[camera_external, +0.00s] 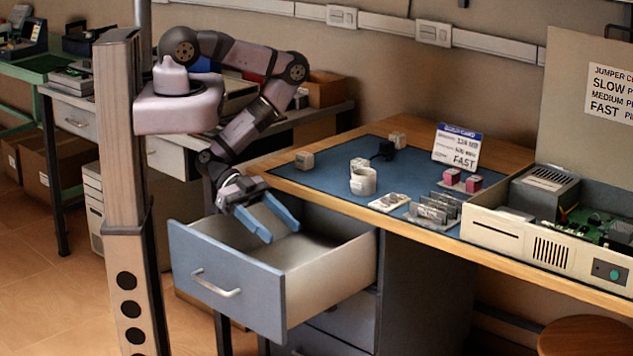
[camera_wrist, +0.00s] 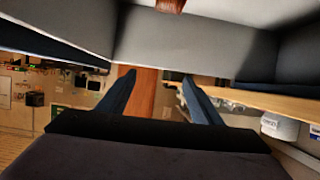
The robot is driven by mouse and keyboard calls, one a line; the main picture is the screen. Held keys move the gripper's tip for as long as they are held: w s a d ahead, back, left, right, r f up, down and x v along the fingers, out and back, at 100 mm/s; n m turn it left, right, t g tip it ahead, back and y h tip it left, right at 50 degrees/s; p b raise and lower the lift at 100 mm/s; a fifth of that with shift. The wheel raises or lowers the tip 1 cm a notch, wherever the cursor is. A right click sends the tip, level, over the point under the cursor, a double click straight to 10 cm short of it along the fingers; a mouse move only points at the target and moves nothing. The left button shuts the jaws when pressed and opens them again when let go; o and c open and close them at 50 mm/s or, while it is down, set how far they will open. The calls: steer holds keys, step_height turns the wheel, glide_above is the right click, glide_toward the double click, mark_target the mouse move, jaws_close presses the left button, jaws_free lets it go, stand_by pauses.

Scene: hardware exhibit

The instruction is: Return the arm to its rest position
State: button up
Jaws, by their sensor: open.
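My gripper (camera_external: 281,234) has two blue fingers spread apart, with nothing between them. In the external view it points down over the open drawer (camera_external: 225,283), the fingertips at about the height of the drawer's rim. I cannot tell if they reach inside. The visible part of the drawer floor is bare. My arm is bent, its elbow raised and its forearm sloping down to the drawer. In the wrist view the open fingers (camera_wrist: 158,76) point toward pale grey panels (camera_wrist: 190,45), which look like the drawer's walls.
The wooden desk (camera_external: 420,235) beside the drawer carries a blue mat (camera_external: 325,178), a white mug (camera_external: 363,181), small blocks, upright cards (camera_external: 434,209) and a sign (camera_external: 457,147). An open computer case (camera_external: 520,235) stands at right. A wooden post (camera_external: 120,140) rises at left.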

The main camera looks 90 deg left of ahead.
steer(key=w+a+r+g+y, duration=0.1)
steer(key=w+a+r+y, duration=0.1)
steer(key=w+a+r, duration=0.1)
steer(key=w+a+r+n+g+y+p, duration=0.1)
steer(key=w+a+r+y, duration=0.1)
steer(key=w+a+r, duration=0.2)
steer(key=w+a+r+y+p, duration=0.1)
steer(key=w+a+r+y, duration=0.2)
steer(key=w, duration=0.4)
steer(key=shift+w+a+r+n+g, duration=0.2)
steer(key=shift+a+r, duration=0.15)
steer(key=shift+a, duration=0.2)
steer(key=shift+w+a+r+n+g, duration=0.2)
steer(key=shift+a+r, duration=0.15)
steer(key=shift+a, duration=0.15)
steer(key=s+a+r+n+g+y+b, duration=0.1)
steer(key=s+r+n+g, duration=0.5)
steer(key=s+r, duration=0.6)
steer(key=s+n+y+b, duration=0.1)
steer(key=s, duration=0.2)
steer(key=shift+s+a+r+g+y, duration=0.15)
steer(key=shift+a+g+y, duration=0.15)
steer(key=shift+g, duration=0.1)
